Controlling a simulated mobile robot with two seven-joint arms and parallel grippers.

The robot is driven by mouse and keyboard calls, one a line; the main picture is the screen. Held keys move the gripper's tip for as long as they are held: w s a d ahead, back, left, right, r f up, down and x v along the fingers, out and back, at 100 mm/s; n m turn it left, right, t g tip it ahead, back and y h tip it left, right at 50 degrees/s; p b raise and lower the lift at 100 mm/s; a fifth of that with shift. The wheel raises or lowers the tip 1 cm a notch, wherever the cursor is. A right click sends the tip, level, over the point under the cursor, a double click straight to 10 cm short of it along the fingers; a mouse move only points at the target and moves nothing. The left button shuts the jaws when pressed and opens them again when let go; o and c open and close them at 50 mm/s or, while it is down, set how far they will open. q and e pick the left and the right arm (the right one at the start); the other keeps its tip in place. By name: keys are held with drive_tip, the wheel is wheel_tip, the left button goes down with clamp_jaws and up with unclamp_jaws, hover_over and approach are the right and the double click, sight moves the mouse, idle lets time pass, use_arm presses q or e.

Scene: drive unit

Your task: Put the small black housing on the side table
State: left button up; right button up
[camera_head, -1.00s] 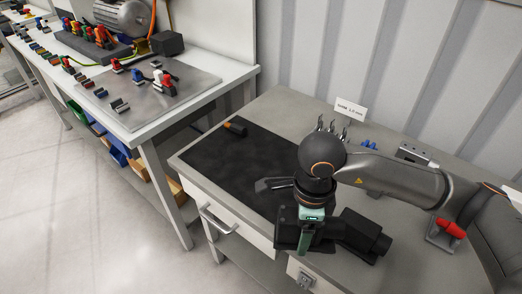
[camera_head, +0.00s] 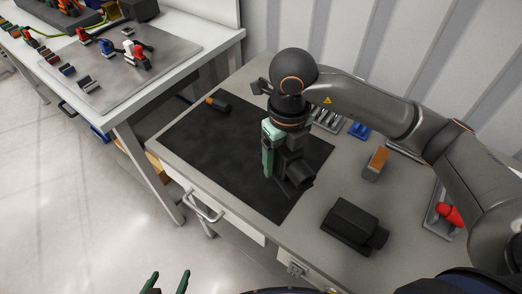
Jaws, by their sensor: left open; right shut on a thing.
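A small black housing (camera_head: 298,174) is in my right gripper (camera_head: 280,160), which is shut on it over the black mat (camera_head: 215,145). The fingers partly hide the housing, and I cannot tell whether it touches the mat. The mat lies on the grey side table (camera_head: 165,148), which has a drawer. A larger black housing (camera_head: 352,224) lies on the same table, to the right of the mat and apart from my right gripper. My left gripper (camera_head: 167,284) shows at the bottom edge, open and empty, with two green fingertips in front of the table.
An orange-topped block (camera_head: 375,163), a blue part (camera_head: 358,130) and a red part in a holder (camera_head: 448,215) stand on the table's right half. A screwdriver (camera_head: 218,104) lies at the mat's far edge. A white bench (camera_head: 190,75) with several coloured parts stands at left.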

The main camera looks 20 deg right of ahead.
drive_tip(key=w, duration=0.1)
drive_tip(key=w+f, duration=0.1)
drive_tip(key=w, duration=0.1)
drive_tip(key=w+f, duration=0.1)
drive_tip(key=shift+w+a+f, duration=0.1)
drive_tip(key=shift+w+a, duration=0.2)
drive_tip(key=shift+w, duration=0.1)
drive_tip(key=w+f, duration=0.2)
drive_tip(key=f, duration=0.1)
drive_tip(key=w+f, duration=0.2)
drive_tip(key=shift+a+p, duration=0.25)
drive_tip(key=shift+p, duration=0.1)
drive_tip(key=shift+w+f, duration=0.2)
drive_tip(key=shift+f+p, duration=0.3)
drive_tip(key=shift+f, duration=1.3)
drive_tip(key=shift+f, duration=0.15)
drive_tip(key=o, duration=1.5)
wheel_tip(320, 180, up, 12)
drive_tip(key=shift+r+b, duration=0.15)
drive_tip(key=shift+b, duration=0.4)
